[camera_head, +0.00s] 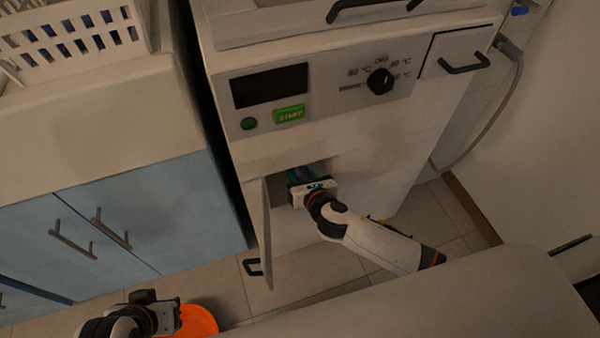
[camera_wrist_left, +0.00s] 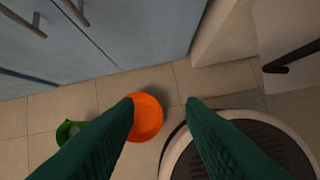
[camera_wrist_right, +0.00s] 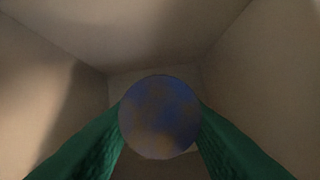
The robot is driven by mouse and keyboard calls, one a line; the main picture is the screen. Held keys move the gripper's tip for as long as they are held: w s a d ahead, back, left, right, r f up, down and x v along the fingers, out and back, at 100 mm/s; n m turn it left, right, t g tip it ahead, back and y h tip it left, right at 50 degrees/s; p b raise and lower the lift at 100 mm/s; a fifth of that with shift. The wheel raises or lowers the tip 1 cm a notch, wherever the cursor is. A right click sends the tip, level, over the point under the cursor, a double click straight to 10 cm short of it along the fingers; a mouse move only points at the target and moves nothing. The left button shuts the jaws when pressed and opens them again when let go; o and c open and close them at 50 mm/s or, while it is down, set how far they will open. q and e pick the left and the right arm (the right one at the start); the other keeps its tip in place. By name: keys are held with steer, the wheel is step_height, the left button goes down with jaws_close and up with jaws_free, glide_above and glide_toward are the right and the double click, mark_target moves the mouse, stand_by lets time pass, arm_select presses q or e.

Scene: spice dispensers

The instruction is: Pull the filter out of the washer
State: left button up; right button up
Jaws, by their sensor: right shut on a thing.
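The white washer (camera_head: 372,150) stands in front of me, and its small lower door (camera_head: 257,235) hangs open to the left of a square recess. My right gripper (camera_head: 303,177) reaches into this opening. In the right wrist view, its green fingers (camera_wrist_right: 160,118) are shut on a round, mottled blue-brown filter (camera_wrist_right: 160,112). The recess walls surround the filter, and I cannot tell whether it is still seated. My left gripper (camera_head: 168,316) is low at the left, away from the washer; in the left wrist view its fingers (camera_wrist_left: 160,102) are apart and empty.
A blue cabinet (camera_head: 110,225) with metal handles stands left of the washer. An orange bowl (camera_head: 200,320) is on the tiled floor near my left gripper. A green object (camera_wrist_left: 68,130) lies beside the bowl. A grey hose (camera_head: 490,120) runs down the washer's right side.

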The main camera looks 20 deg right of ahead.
arm_select(q)
steer(key=shift+s+a+f+g, duration=0.15)
steer(key=shift+s+g, duration=0.25)
steer(key=shift+s, duration=0.25)
arm_select(e)
steer(key=shift+s, duration=0.7)
arm_select(q)
steer(key=shift+s+a+p, duration=0.1)
steer(key=shift+s+p, duration=0.2)
steer(key=shift+s, duration=0.05)
arm_select(e)
steer(key=shift+s, duration=0.4)
steer(key=shift+s+d, duration=0.1)
steer(key=shift+s, duration=0.1)
arm_select(q)
steer(key=shift+s+g, duration=0.2)
steer(key=shift+g, duration=0.1)
arm_select(e)
steer(key=shift+s, duration=0.1)
arm_select(q)
steer(key=shift+r+p, duration=0.5)
steer(key=shift+r, duration=0.05)
arm_select(e)
steer(key=shift+s, duration=2.7)
arm_select(q)
steer(key=shift+r, duration=0.25)
arm_select(e)
steer(key=shift+s+d, duration=0.15)
steer(key=shift+s, duration=1.7)
